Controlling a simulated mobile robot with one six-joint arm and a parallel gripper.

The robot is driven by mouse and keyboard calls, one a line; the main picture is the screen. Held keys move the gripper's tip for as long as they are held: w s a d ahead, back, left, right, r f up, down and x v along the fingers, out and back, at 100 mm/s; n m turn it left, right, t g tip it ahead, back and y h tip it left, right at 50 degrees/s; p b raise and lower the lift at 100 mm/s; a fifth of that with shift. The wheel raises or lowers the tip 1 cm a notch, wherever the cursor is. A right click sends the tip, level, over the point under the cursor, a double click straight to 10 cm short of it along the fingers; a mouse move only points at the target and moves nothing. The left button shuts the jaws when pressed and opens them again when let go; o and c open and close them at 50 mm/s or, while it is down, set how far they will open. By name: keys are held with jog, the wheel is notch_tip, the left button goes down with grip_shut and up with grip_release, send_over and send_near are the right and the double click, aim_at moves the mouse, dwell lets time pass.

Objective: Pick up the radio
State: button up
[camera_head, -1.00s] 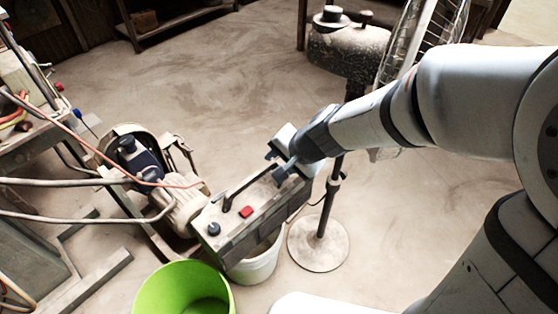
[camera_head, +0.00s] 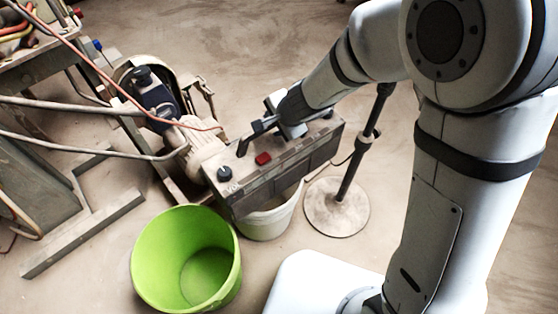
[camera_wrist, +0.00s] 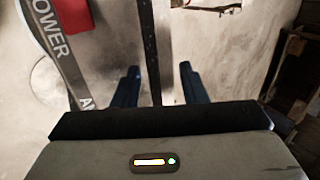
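The radio is a worn grey box (camera_head: 300,165) with a red button, a dark knob and a dark top handle. It sits on top of a white bucket (camera_head: 268,222). My gripper (camera_head: 262,128) is at the radio's top, over the handle, and hides part of it in the head view. In the wrist view, the two dark fingers of my gripper (camera_wrist: 159,70) are apart. The thin dark handle (camera_wrist: 149,45) runs between them, with a visible gap on each side. The radio's face with the word POWER (camera_wrist: 50,40) and the red button shows at left.
A green bucket (camera_head: 145,262) stands in front of the radio at left. A motor-like machine (camera_head: 165,115) and cables are close behind and left. A stand with a round base (camera_head: 337,210) is just right. Floor at the back is clear.

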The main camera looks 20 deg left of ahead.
jog(key=shift+c, duration=0.2)
grip_shut()
dwell(1.2)
jog(key=shift+a+r, duration=0.1)
